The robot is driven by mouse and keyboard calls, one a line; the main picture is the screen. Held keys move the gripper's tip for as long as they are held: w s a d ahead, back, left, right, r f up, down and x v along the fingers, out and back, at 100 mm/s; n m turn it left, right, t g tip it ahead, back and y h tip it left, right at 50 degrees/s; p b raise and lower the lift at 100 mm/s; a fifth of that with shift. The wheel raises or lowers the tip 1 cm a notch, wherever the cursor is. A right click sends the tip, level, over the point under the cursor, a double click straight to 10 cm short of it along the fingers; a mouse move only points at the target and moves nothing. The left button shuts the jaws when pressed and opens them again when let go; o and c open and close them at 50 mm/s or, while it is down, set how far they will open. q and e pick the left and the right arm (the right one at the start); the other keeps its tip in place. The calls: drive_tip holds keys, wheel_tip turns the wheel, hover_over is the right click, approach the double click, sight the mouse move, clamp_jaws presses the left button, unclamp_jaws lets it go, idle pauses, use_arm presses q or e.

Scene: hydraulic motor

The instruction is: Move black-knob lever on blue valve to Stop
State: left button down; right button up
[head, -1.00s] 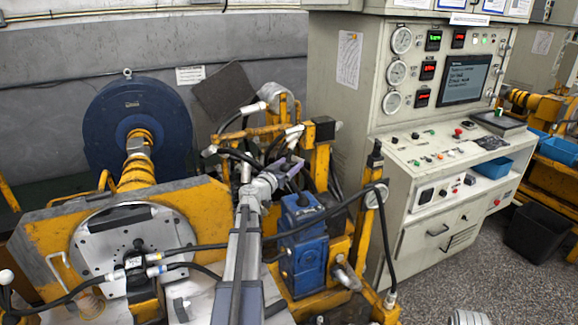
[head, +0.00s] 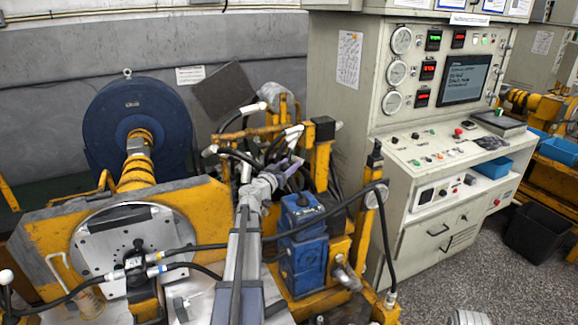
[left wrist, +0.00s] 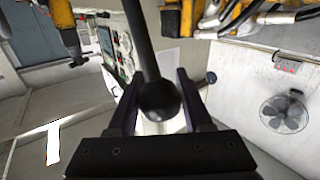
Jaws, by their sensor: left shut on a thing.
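The blue valve (head: 303,250) stands right of the middle in the head view, with a black fitting on its top. My left gripper (head: 288,170) is above and slightly left of the valve top, among dark hoses. In the left wrist view, the round black knob (left wrist: 160,101) of the lever sits between the two fingers of my left gripper (left wrist: 160,92), which are shut on it. The lever's dark rod (left wrist: 142,40) runs from the knob to the top edge of that view. In the head view the gripper and hoses make the knob hard to make out. My right gripper is not in view.
Yellow frame parts (head: 319,155) and black hoses crowd around the valve. A cream control console (head: 425,215) with gauges and a screen stands to the right. A large blue disc (head: 105,115) and yellow motor mount (head: 45,240) are at left.

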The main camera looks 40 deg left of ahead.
use_arm(q)
drive_tip(key=shift+r, duration=0.1)
drive_tip(key=w+d+m+g+p, duration=0.2)
drive_tip(key=w+d+g+p, duration=0.1)
drive_tip(key=w+p, duration=0.3)
drive_tip(key=shift+w+d+r+g+p, duration=0.2)
drive_tip(key=shift+g+p, duration=0.3)
drive_tip(key=shift+p, duration=0.6)
drive_tip(key=shift+c, duration=1.7)
unclamp_jaws()
drive_tip(key=shift+s, duration=0.15)
